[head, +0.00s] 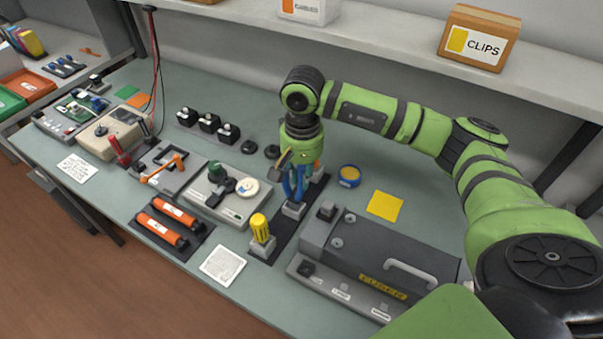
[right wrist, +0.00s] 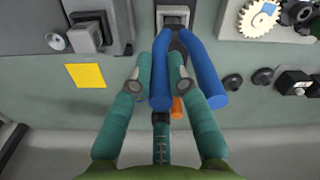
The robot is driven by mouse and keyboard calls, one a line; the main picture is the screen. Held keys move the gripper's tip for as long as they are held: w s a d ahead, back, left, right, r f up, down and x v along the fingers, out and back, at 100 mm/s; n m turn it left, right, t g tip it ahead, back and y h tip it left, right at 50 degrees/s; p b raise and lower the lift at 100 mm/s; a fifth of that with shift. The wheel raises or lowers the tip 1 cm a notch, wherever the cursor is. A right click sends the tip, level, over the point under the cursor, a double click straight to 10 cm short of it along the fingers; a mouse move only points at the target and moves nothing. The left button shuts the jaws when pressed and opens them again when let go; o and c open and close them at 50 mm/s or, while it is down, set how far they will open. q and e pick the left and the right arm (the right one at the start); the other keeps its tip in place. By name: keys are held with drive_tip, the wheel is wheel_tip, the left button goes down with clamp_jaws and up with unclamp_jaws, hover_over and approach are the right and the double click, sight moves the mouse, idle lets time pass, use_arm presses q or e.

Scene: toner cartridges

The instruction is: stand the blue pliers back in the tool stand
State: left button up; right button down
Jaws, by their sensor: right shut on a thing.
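The blue pliers (head: 293,184) hang upright with their handles up, and the right gripper (head: 297,160) is shut on them. In the right wrist view the blue handles (right wrist: 203,65) spread around the teal fingers of the gripper (right wrist: 166,80), one handle lying between the fingers. The pliers' lower end meets a grey socket (head: 293,210) of the tool stand (head: 281,235), a dark strip with grey holders. The socket also shows in the right wrist view (right wrist: 175,19). How deep the pliers sit is hidden. The left gripper is not in view.
A yellow-handled screwdriver (head: 260,228) stands in the stand's front holder. A dark laminator-like machine (head: 375,255) is to the right, and a grey scale-like device (head: 222,197) to the left. A blue-and-yellow tape roll (head: 349,176) and yellow note (head: 385,205) lie behind. A shelf overhangs the back.

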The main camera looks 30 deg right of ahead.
drive_tip(key=shift+b, duration=0.35)
idle(0.6)
drive_tip(key=shift+f+b, duration=0.7)
drive_tip(key=shift+b, duration=0.1)
idle(0.5)
drive_tip(key=c, duration=1.1)
unclamp_jaws()
wheel_tip(320, 180, up, 12)
drive_tip(key=shift+r, duration=0.1)
